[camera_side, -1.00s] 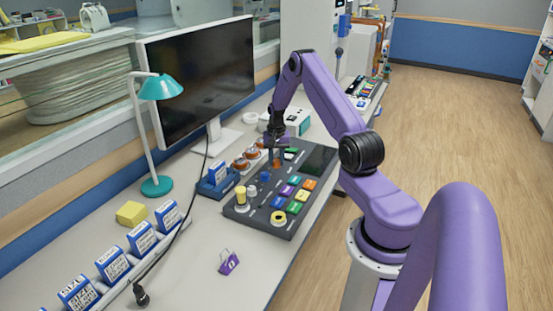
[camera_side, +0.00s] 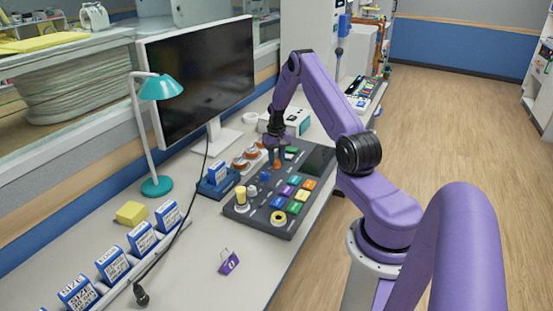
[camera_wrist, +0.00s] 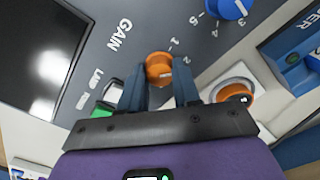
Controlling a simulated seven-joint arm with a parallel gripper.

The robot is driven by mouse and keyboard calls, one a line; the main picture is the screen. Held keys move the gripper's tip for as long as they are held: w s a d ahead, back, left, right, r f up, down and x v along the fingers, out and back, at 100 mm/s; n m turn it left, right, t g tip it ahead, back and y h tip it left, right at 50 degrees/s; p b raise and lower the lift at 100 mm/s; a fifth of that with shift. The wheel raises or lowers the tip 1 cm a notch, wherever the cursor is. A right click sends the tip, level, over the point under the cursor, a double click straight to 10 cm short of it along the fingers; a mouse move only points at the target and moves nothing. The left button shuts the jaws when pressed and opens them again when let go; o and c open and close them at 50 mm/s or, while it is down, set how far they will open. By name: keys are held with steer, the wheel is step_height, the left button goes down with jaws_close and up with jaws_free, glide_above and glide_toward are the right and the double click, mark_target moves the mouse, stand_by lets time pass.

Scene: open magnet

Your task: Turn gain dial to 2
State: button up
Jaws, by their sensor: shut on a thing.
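The gain dial (camera_wrist: 159,67) is a small orange knob on the dark grey console (camera_wrist: 160,22), beside the printed word GAIN. The marks 1 and 2 show on its right side in the wrist view. My gripper (camera_wrist: 160,84) has one finger on each side of the knob and is shut on it. Where the knob's pointer stands is too unclear to read. In the side view my gripper (camera_side: 277,158) points down at the far part of the console, and the dial is mostly hidden there.
A green switch (camera_wrist: 99,110) sits close to the left finger. A monitor (camera_side: 205,80) stands behind the console.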

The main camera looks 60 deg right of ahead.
mark_target(276, 161)
steer(key=o, duration=1.1)
steer(key=shift+c, duration=0.2)
steer(key=shift+r, duration=0.1)
step_height(276, 161, up, 17)
steer(key=shift+r, duration=0.15)
